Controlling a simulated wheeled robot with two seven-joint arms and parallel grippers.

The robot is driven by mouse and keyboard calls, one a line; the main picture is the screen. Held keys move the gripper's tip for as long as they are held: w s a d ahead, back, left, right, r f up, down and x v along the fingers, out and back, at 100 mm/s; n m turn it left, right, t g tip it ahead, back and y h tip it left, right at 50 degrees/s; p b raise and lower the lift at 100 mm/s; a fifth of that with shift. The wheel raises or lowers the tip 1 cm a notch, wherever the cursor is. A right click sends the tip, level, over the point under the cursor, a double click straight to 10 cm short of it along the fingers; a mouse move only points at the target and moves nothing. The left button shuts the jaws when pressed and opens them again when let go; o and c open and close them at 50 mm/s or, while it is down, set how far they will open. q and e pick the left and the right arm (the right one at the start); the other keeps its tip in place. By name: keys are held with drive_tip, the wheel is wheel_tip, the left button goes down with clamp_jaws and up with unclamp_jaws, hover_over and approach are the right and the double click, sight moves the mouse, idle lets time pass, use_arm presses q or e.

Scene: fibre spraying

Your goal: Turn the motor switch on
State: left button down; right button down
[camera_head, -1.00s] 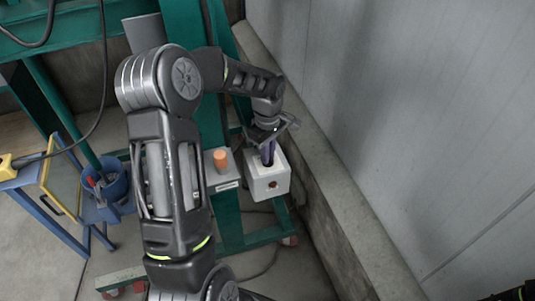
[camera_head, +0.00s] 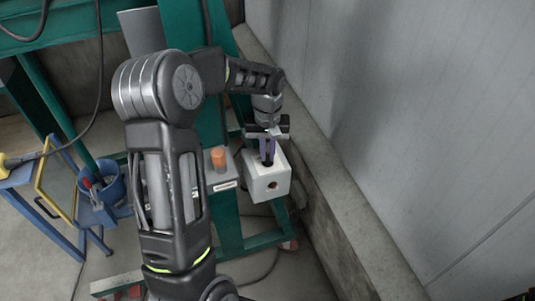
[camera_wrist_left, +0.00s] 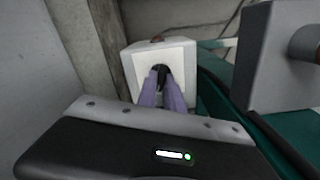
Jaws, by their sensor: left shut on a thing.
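The motor switch is a white box (camera_head: 268,182) on the green frame, with a black knob (camera_wrist_left: 163,77) on its face. My left gripper (camera_head: 267,158) is at the box, and its purple fingers are closed around the knob. In the left wrist view the two fingers (camera_wrist_left: 162,92) reach to the knob from both sides and hide part of it. My right gripper is not in view.
A grey box with an orange button (camera_head: 219,158) stands just left of the white box. A concrete wall ledge (camera_head: 330,215) runs close on the right. A blue bucket with tools (camera_head: 102,190) and a blue stand are at the left.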

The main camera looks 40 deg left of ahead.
sight(268, 156)
use_arm(q)
drive_tip(key=shift+m, duration=1.3)
drive_tip(key=c, duration=1.5)
unclamp_jaws()
drive_tip(key=shift+r, duration=0.1)
wheel_tip(268, 156, up, 8)
drive_tip(key=shift+f+b, duration=0.2)
drive_tip(key=shift+b, duration=0.5)
drive_tip(key=shift+w+d, duration=0.1)
